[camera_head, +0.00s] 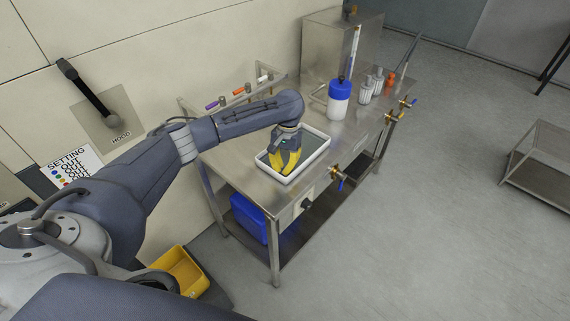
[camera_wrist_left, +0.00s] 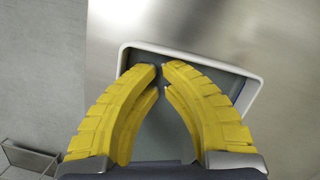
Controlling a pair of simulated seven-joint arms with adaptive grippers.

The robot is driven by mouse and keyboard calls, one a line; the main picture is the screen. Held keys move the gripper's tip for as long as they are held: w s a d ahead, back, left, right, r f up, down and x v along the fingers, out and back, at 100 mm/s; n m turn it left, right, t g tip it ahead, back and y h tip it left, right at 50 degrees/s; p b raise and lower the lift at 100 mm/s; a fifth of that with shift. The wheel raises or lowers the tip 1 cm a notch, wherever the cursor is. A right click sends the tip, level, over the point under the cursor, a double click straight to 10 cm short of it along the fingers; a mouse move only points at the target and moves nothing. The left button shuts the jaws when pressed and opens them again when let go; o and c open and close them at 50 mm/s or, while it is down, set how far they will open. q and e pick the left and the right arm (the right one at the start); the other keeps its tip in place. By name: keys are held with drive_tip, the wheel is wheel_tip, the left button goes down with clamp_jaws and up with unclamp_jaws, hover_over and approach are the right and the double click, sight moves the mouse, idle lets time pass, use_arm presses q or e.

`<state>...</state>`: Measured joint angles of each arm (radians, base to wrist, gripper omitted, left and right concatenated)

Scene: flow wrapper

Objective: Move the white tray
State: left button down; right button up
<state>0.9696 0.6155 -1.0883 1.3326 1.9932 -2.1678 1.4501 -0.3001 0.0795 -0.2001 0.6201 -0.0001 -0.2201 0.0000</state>
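The white tray (camera_head: 312,161) is a shallow rectangular tray with a grey inside, lying on the steel table. It also shows in the left wrist view (camera_wrist_left: 208,60), partly hidden behind my fingers. My left gripper (camera_head: 287,171) points down over the inside of the tray, near its front corner. In the left wrist view its yellow fingertips (camera_wrist_left: 160,67) come almost together, with nothing seen between them. The fingers do not appear to be around the tray's rim. Whether the tips touch the tray's floor cannot be told. My right gripper is not in view.
A blue-capped white bottle (camera_head: 339,100), clear containers (camera_head: 366,90) and an orange item (camera_head: 390,82) stand behind the tray on the steel table (camera_head: 235,158). Valves (camera_head: 337,178) stick out from the table's front. Bare tabletop lies left and right of the tray.

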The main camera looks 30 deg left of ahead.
sight(277, 184)
use_arm(q)
drive_tip(key=shift+s, duration=0.15)
idle(0.3)
drive_tip(key=shift+s+d, duration=0.15)
drive_tip(key=shift+s, duration=1.95)
drive_tip(key=shift+w, duration=0.1)
